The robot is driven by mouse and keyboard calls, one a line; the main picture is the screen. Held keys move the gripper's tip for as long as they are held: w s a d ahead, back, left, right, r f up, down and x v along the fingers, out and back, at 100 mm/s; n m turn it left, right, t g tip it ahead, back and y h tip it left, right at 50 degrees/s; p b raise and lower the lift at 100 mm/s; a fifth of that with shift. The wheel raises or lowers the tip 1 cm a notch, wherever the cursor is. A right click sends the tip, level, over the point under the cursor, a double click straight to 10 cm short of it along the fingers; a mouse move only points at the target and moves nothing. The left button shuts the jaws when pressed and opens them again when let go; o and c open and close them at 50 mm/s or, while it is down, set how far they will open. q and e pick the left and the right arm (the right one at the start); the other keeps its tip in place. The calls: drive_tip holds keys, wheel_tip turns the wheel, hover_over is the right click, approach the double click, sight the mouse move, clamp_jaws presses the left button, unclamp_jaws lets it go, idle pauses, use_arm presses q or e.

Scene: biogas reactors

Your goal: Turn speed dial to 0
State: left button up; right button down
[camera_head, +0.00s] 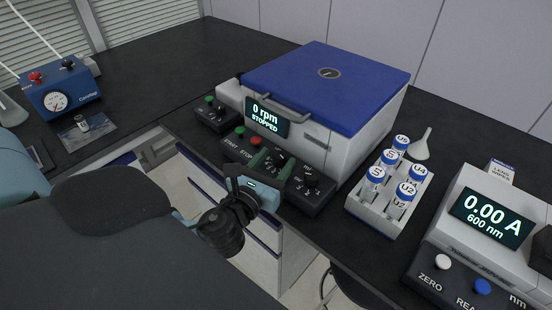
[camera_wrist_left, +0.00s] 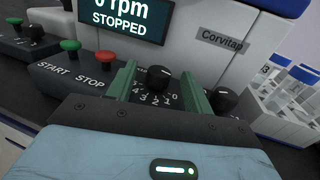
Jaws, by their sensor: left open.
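The centrifuge (camera_head: 375,120) is a white box with a blue lid, and its display (camera_head: 267,115) reads 0 rpm STOPPED. A black speed dial (camera_head: 279,158) with a numbered scale is on its sloping front panel. In the left wrist view the dial (camera_wrist_left: 157,78) sits between the two green fingers of my left gripper (camera_wrist_left: 160,90), with numerals below and beside it. My left gripper (camera_head: 271,164) is open around the dial; whether a finger touches it I cannot tell. The dial's exact pointer setting is hard to read. My right gripper is out of view.
A second black dial (camera_head: 311,181) is close on the right. Green START (camera_wrist_left: 70,46) and red STOP (camera_wrist_left: 104,54) buttons are on the left. A tube rack (camera_head: 370,213), a funnel (camera_head: 422,145) and a photometer (camera_head: 500,245) stand right; a blue gauge box (camera_head: 60,92) stands far left.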

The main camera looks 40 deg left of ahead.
use_arm(q)
drive_tip(key=s+d, duration=0.1)
drive_tip(key=s, duration=0.5)
drive_tip(key=shift+s, duration=0.35)
idle(0.3)
